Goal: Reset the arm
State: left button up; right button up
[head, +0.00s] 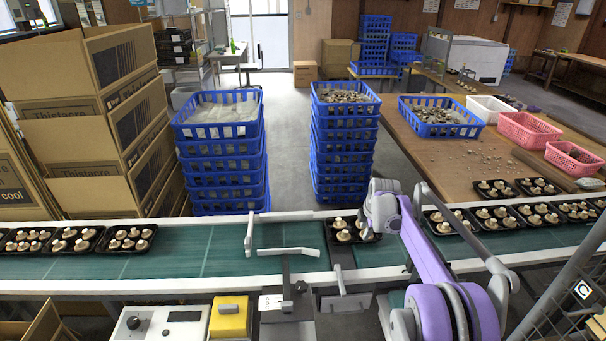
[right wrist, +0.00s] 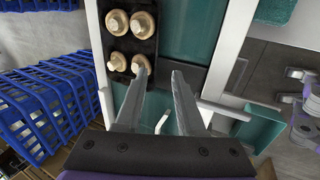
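My right gripper (right wrist: 160,75) is open, its two fingers apart with nothing between them. In the head view, its purple and grey arm reaches over the conveyor, and the right gripper (head: 368,222) is near a black tray (head: 372,238) of brown-capped mushrooms. In the right wrist view, the same kind of black tray (right wrist: 131,33) holds several mushrooms. The left fingertip overlaps that tray's near end in the picture; I cannot tell whether it touches. The arm hides part of the tray in the head view. My left gripper is not in view.
The green conveyor (head: 215,250) crosses the front, with filled trays at both ends. Blue crate stacks (head: 222,170) and (head: 345,150) stand behind it. Cardboard boxes (head: 95,130) are at left, and a wooden table (head: 450,155) at right.

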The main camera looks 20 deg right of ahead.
jog(key=s+a+r+m, duration=0.4)
jog(key=s+a, duration=0.4)
jog(key=s, duration=0.1)
jog(key=s+a+r+m, duration=0.3)
jog(key=s+a+m, duration=0.1)
jog(key=s+a, duration=0.4)
jog(key=s+a+f+m, duration=0.3)
jog(key=s+a, duration=0.1)
jog(key=s, duration=0.6)
jog(key=s+a+f+m+t+y, duration=0.1)
jog(key=s+a+f+m, duration=0.2)
jog(key=s, duration=0.7)
jog(key=shift+a+f+m+p, duration=0.2)
jog(key=shift+a+m+p, duration=0.25)
jog(key=shift+a+m, duration=0.15)
